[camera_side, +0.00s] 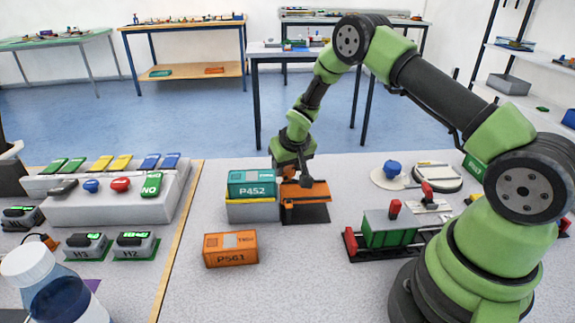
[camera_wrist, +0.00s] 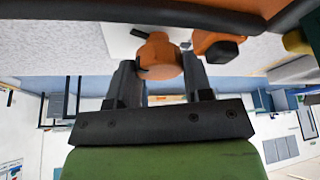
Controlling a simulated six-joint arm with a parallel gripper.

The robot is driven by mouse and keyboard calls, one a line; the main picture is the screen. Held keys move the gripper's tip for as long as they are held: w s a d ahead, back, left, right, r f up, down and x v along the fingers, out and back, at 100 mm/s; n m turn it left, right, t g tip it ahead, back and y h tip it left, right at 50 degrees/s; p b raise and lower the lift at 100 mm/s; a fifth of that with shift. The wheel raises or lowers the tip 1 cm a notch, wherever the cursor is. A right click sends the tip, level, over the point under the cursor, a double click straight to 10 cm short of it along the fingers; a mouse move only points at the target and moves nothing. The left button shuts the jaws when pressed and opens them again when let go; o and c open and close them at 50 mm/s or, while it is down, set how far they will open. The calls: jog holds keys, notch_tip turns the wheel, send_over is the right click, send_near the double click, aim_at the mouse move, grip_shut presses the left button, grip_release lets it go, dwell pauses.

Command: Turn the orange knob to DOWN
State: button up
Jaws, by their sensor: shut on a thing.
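The orange knob (camera_wrist: 158,58) sits between the two fingers of my gripper (camera_wrist: 160,75) in the wrist view. It is round, with a dark mark on its left side, against a white plate (camera_wrist: 122,40). My gripper is shut on it. In the side view my gripper (camera_side: 292,172) points down at the orange crane (camera_side: 312,192), and only a little orange of the knob shows by the fingers. I cannot read any DOWN label, and which way the knob points is unclear.
A teal container P452 (camera_side: 252,178) sits on a grey and yellow block (camera_side: 252,211), close left of the crane. An orange container P561 (camera_side: 230,250) lies in front. A green wagon (camera_side: 388,230) on a track stands right. A button console (camera_side: 120,206) is at left.

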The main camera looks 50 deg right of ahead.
jog(key=shift+d+n+t+y, duration=0.15)
jog(key=shift+n+y, duration=0.4)
jog(key=shift+n, duration=0.9)
jog(key=shift+n+t+y, duration=0.15)
jog(key=shift+n+y, duration=0.4)
jog(key=shift+n, duration=0.9)
jog(key=n+y, duration=0.1)
jog(key=n, duration=0.3)
jog(key=shift+n+y, duration=0.3)
jog(key=shift+y, duration=0.1)
jog(key=shift+g, duration=0.4)
jog(key=o, duration=0.9)
jog(key=v, duration=1)
jog(key=shift+s, duration=0.1)
